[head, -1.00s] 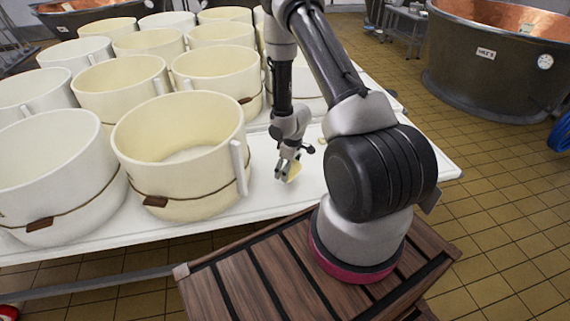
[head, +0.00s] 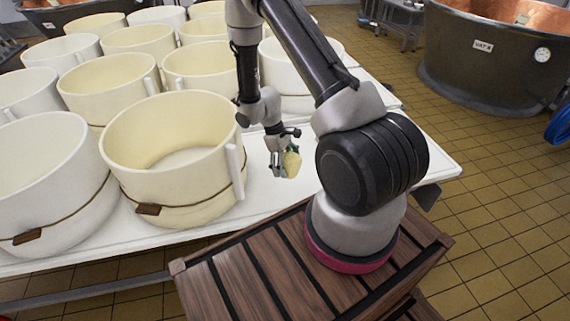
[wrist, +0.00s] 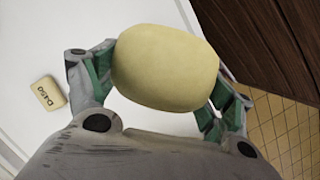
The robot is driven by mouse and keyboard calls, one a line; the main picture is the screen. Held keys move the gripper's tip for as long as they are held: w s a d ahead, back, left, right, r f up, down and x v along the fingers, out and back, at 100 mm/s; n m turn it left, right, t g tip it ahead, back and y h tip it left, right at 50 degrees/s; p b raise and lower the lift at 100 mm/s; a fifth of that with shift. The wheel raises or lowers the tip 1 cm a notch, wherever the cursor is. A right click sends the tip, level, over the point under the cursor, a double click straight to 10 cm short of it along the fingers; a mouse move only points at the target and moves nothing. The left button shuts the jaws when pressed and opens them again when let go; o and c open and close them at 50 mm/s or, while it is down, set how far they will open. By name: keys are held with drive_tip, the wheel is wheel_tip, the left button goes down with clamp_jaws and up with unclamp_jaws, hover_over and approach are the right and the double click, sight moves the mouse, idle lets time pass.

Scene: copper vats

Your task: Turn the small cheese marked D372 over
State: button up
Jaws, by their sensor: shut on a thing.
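My gripper (head: 281,160) is shut on a small pale yellow cheese (head: 292,163), held above the white table. In the wrist view the cheese (wrist: 167,68) is a rounded block between the two green-padded fingers (wrist: 160,85). The face turned to the wrist camera is plain, with no marking showing, so I cannot read its label. A second small cheese (wrist: 48,93) lies flat on the white surface to the left in the wrist view. Its dark marking looks like D450.
A cream mould (head: 175,150) stands just left of my gripper on the white table (head: 275,206), with several more moulds behind. A slatted wooden crate (head: 238,290) is at the front. Copper-lined vats (head: 480,70) stand at the back right.

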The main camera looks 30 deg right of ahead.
drive_tip(key=shift+s+a+r+g, duration=0.1)
drive_tip(key=shift+s+r+g, duration=0.15)
drive_tip(key=shift+r, duration=0.3)
drive_tip(key=shift+f, duration=3.65)
drive_tip(key=shift+f, duration=0.7)
drive_tip(key=o, duration=1.4)
drive_tip(key=shift+c, duration=0.2)
